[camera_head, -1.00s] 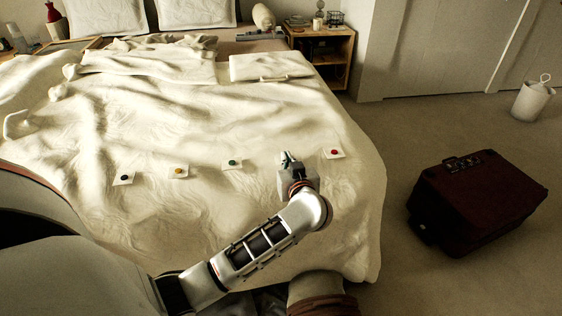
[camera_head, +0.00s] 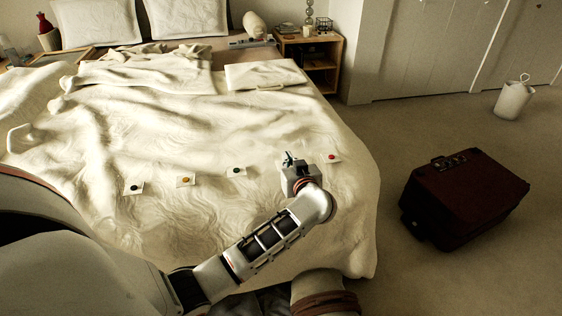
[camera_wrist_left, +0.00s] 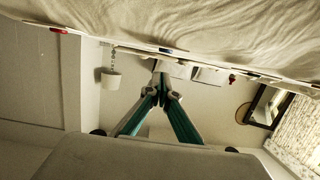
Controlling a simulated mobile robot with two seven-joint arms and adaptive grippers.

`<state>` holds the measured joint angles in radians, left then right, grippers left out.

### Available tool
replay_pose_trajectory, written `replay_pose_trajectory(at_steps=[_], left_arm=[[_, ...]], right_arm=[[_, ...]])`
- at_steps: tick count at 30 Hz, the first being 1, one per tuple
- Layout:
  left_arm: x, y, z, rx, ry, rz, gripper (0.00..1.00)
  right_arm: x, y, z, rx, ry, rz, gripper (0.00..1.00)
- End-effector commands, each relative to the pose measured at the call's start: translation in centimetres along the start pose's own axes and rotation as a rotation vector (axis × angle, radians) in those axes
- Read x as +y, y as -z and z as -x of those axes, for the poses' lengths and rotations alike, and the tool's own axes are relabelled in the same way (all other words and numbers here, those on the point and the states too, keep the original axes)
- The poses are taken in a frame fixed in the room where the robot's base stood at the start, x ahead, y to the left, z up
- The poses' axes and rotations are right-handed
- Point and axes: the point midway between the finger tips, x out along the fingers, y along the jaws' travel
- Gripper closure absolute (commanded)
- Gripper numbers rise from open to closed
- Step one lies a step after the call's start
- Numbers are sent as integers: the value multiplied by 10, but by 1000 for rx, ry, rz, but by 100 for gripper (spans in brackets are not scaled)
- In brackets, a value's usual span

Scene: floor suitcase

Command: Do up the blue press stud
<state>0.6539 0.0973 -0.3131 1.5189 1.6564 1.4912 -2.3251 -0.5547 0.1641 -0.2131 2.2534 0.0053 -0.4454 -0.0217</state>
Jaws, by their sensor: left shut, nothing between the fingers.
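My right gripper is not in view.
The bed cover (camera_head: 200,225) is rumpled. A dark red suitcase (camera_head: 465,200) stands on the floor at right, with bare carpet around it.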

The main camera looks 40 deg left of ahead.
Motion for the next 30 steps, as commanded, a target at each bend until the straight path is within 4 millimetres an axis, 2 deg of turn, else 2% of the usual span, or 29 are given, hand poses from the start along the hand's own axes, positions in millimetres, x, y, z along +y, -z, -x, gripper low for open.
replay_pose_trajectory(at_steps=[1,9,13,19,30], left_arm=[[3,18,12,9,-6,13,100],[2,13,69,9,-5,10,100],[2,12,87,11,-4,8,100],[2,10,100,12,-3,5,100],[1,9,101,12,-3,4,100]], right_arm=[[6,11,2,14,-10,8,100],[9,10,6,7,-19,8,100],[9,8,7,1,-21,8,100],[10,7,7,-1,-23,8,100],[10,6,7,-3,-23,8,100]])
